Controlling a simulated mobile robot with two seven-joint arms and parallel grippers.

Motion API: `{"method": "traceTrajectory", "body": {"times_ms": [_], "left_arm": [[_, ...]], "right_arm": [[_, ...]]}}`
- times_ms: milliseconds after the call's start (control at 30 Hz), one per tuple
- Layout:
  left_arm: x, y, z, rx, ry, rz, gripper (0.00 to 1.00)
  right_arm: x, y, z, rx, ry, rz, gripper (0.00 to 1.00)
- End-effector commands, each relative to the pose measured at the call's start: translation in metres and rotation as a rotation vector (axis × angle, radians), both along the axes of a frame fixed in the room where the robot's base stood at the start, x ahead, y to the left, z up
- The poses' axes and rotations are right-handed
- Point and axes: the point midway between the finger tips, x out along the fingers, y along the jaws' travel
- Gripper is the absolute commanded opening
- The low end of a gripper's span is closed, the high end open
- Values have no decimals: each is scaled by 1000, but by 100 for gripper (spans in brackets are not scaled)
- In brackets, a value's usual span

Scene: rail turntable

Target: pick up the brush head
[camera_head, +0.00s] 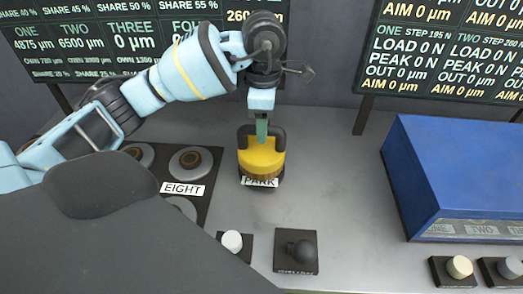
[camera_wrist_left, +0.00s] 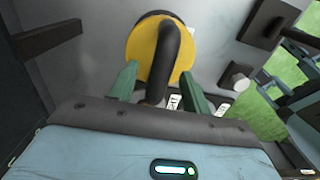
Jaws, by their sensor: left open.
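The brush head (camera_head: 263,158) is a yellow block with brown bristles below and a black arched handle on top. It stands upright at the spot labelled PARK. My left gripper (camera_head: 262,132) points down right over it, with its green fingers at the handle. In the left wrist view the yellow brush head (camera_wrist_left: 140,44) lies ahead, and its dark handle runs between the two open fingers (camera_wrist_left: 160,72). The fingers are apart, with a gap on each side of the handle. My right gripper is not in view.
A dark plate with round grey parts, labelled EIGHT (camera_head: 183,189), lies left of the brush head. A black knob (camera_head: 302,250) and a white knob (camera_head: 232,241) are in front. A blue box (camera_head: 455,175) stands at right. The grey table between is clear.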

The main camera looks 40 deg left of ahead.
Motion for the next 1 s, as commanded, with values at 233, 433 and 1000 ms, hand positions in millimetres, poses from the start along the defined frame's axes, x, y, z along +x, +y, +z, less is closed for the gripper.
{"method": "traceTrajectory", "body": {"times_ms": [233, 433, 1000], "left_arm": [[-3, 2, -34, 2, 1, -1, 48], [-3, 2, -42, 1, 0, -1, 48], [-3, 2, -42, 1, -1, -1, 0]], "right_arm": [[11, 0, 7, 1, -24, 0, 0], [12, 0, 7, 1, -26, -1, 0], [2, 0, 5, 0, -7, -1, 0]]}}
